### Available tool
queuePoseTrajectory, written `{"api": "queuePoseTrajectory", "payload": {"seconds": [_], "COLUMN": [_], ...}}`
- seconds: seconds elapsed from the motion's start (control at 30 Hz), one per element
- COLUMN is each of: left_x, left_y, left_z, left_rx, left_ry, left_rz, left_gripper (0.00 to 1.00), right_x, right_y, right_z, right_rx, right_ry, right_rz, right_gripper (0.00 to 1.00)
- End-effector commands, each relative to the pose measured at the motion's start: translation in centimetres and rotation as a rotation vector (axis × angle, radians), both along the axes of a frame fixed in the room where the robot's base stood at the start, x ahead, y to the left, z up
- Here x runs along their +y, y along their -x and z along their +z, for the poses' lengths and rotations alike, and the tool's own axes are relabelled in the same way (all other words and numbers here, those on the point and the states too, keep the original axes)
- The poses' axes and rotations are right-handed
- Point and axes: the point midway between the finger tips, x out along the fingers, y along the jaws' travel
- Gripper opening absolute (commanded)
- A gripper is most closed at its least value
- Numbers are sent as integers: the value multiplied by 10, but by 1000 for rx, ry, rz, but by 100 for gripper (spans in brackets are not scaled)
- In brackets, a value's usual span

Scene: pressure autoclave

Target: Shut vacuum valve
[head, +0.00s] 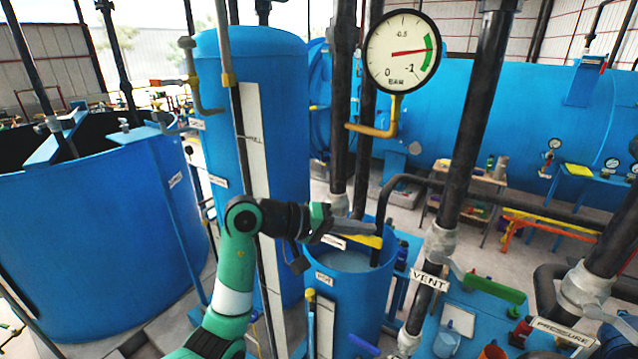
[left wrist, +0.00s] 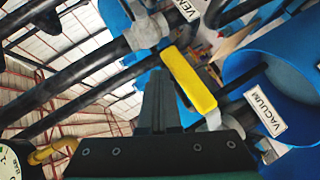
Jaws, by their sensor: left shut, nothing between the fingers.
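The vacuum valve's yellow handle (head: 365,240) lies roughly level above the small blue tank. In the left wrist view the yellow handle (left wrist: 190,82) slants just right of my fingertips, with a white VACUUM label (left wrist: 265,112) farther right. My left gripper (head: 372,228) is shut and empty, its fingers right beside the handle and partly covering it in the head view. I cannot tell whether the fingers (left wrist: 160,88) touch the handle. The valve body is largely hidden behind the gripper. My right gripper is not in view.
A dial gauge (head: 402,52) hangs above, its red needle in the green band. The VENT pipe (head: 470,140) stands to the right with a green handle (head: 495,288). A PRESSURE label (head: 562,332) is at lower right. The small blue tank (head: 345,305) is below the gripper.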

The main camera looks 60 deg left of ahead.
Motion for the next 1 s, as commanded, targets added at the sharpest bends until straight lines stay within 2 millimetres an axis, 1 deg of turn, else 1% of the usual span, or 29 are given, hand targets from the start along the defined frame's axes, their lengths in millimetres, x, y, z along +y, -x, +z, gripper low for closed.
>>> {"api": "queuePoseTrajectory", "payload": {"seconds": [0.17,0.27,0.37,0.47,0.53,0.7,0.8,0.9,1.0], "left_x": [0,0,-1,-2,-7,-20,-26,-30,-32], "left_y": [0,0,-1,-1,10,39,51,59,62], "left_z": [0,7,25,51,53,84,98,107,110], "left_rx": [0,0,-1,-1,-7,-7,-5,-3,0], "left_ry": [0,0,-1,-1,-6,-6,-5,-3,-1], "left_rz": [-1,-1,-3,-5,-6,-6,-4,-4,-5], "left_gripper": [0,0,0,0,0,0,0,0,0], "right_x": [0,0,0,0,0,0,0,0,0], "right_y": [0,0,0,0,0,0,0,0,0], "right_z": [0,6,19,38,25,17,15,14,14], "right_rx": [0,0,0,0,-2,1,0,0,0], "right_ry": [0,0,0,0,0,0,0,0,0], "right_rz": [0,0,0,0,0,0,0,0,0], "right_gripper": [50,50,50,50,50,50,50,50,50]}}
